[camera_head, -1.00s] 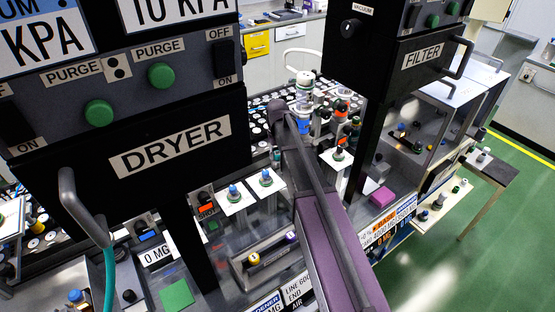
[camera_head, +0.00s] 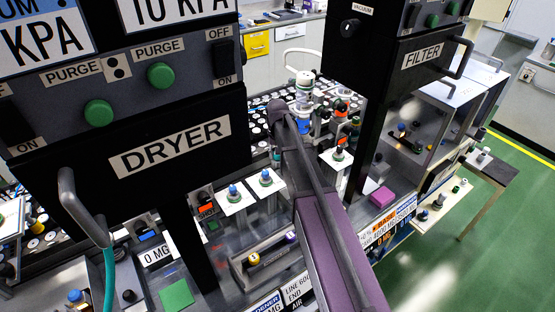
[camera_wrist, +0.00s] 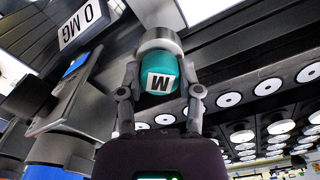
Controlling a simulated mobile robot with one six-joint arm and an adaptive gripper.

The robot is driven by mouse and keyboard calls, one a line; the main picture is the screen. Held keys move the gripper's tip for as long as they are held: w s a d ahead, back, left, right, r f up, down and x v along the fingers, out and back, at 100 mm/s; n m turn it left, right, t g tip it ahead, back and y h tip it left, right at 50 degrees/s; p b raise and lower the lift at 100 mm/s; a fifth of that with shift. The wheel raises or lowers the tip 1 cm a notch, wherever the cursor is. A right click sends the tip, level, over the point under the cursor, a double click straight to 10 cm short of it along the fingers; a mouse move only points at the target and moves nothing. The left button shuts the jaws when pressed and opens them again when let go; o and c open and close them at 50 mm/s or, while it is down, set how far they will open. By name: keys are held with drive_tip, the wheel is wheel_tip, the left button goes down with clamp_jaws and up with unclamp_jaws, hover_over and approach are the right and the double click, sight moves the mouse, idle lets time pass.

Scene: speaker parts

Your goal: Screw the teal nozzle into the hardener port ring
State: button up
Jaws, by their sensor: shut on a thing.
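The teal nozzle (camera_wrist: 160,76) is in the wrist view, with a white label bearing a dark letter on its face. My gripper (camera_wrist: 161,88) is shut on it, one finger on each side. Just beyond the nozzle is a light grey ring-like collar (camera_wrist: 160,42), with a dark cylinder behind it. The collar is in line with the nozzle; I cannot tell whether it is the hardener port ring or part of the nozzle, nor whether any threads are engaged. In the head view my own arm hides the gripping point.
In the wrist view a dark panel with several white discs (camera_wrist: 268,86) lies at right, and a 0 MG sign (camera_wrist: 83,22) at upper left. In the head view the DRYER cabinet (camera_head: 120,195) stands left and the FILTER cabinet (camera_head: 400,75) right, flanking my arm.

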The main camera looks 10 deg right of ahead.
idle(0.4)
drive_tip(key=shift+m, duration=0.8)
drive_tip(key=shift+m, duration=0.3)
drive_tip(key=shift+m, duration=0.5)
drive_tip(key=shift+m, duration=0.8)
drive_tip(key=shift+m, duration=0.3)
